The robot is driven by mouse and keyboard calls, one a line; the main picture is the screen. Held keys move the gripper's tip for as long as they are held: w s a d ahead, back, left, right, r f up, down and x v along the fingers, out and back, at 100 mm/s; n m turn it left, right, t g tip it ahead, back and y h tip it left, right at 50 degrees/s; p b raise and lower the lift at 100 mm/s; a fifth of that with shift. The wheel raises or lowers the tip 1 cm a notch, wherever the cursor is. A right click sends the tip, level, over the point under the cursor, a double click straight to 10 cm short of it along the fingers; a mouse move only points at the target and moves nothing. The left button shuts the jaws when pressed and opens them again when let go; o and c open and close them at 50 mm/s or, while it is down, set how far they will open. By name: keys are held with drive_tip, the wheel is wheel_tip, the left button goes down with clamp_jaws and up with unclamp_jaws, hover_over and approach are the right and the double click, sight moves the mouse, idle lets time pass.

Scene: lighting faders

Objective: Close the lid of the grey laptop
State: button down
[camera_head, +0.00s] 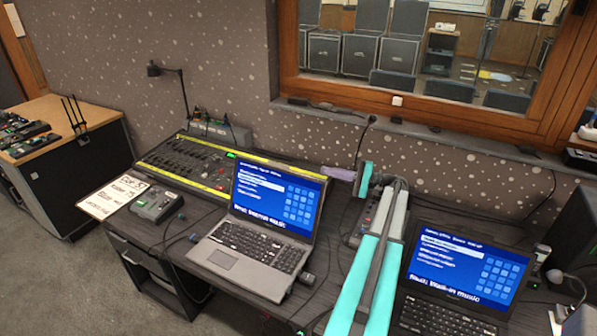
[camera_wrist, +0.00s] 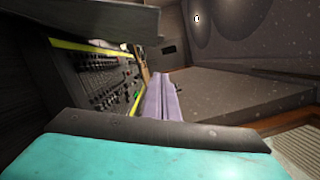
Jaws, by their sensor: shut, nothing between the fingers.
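The grey laptop (camera_head: 255,232) stands open on the desk in the middle of the head view, its lid upright with a lit blue screen (camera_head: 277,200). My gripper (camera_head: 330,171) is shut and empty, with lavender fingers just right of the lid's top right corner, about level with the top edge. Whether it touches the lid cannot be told. In the wrist view the shut fingers (camera_wrist: 160,84) point away from the camera. A dark slab at the upper left there (camera_wrist: 90,20), probably the lid, is apart from the fingers.
A second, black laptop (camera_head: 467,265) stands open at the right. A mixing console (camera_head: 185,160) with yellow edges lies behind the grey laptop. A small box (camera_head: 153,206) and a paper sign (camera_head: 122,196) are to its left. A thin lamp (camera_head: 180,88) rises at the back.

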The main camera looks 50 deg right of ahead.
drive_tip(key=shift+w+a, duration=0.1)
drive_tip(key=shift+w, duration=0.05)
drive_tip(key=w+a+r+p, duration=0.2)
drive_tip(key=w+a+p, duration=0.4)
drive_tip(key=w+a, duration=0.1)
drive_tip(key=shift+w+a+r, duration=0.25)
drive_tip(key=shift+w+a, duration=0.15)
drive_tip(key=shift+a, duration=0.05)
idle(0.5)
